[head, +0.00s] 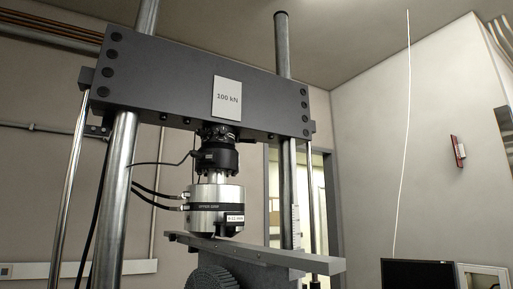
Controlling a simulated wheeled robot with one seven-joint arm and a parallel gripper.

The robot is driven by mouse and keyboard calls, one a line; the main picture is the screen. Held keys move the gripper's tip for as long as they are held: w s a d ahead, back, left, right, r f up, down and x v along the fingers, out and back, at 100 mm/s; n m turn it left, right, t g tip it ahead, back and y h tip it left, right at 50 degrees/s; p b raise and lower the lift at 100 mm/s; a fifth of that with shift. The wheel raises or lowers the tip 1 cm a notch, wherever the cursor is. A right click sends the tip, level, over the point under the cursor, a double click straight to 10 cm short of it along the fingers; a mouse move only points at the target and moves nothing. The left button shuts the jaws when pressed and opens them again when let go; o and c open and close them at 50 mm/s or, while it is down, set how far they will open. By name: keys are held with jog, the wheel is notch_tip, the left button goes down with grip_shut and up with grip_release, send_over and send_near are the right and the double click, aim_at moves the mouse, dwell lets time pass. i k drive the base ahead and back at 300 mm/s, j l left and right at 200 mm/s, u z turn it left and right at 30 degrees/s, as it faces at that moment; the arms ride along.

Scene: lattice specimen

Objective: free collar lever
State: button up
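A black collar (217,155) sits under the machine's dark crosshead, with a knobbed black ring (217,133) just above it. I cannot make out a separate collar lever at this size. Below the collar hangs a silver cylinder (204,222) with a black band marked as the upper grip and a small white label. A long grey bar (260,253) slants across just below the cylinder; I cannot tell whether they touch. A dark ribbed round part (212,277) shows under the bar, cut by the lower edge. My gripper is not in view.
The dark crosshead (170,80) carries a "100 kN" plate (227,97). Thick steel columns stand left (119,190) and right (284,150). Black cables (157,193) run from the left column to the collar and cylinder. A dark monitor (418,274) stands lower right.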

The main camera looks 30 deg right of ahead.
aim_at(238, 140)
jog(key=i+l, duration=0.1)
jog(key=l, duration=0.3)
jog(key=i+l, duration=0.1)
jog(key=l, duration=0.35)
jog(key=i+l, duration=0.1)
jog(key=l, duration=0.3)
jog(key=i+l, duration=0.1)
jog(key=l, duration=0.35)
jog(key=u, duration=0.05)
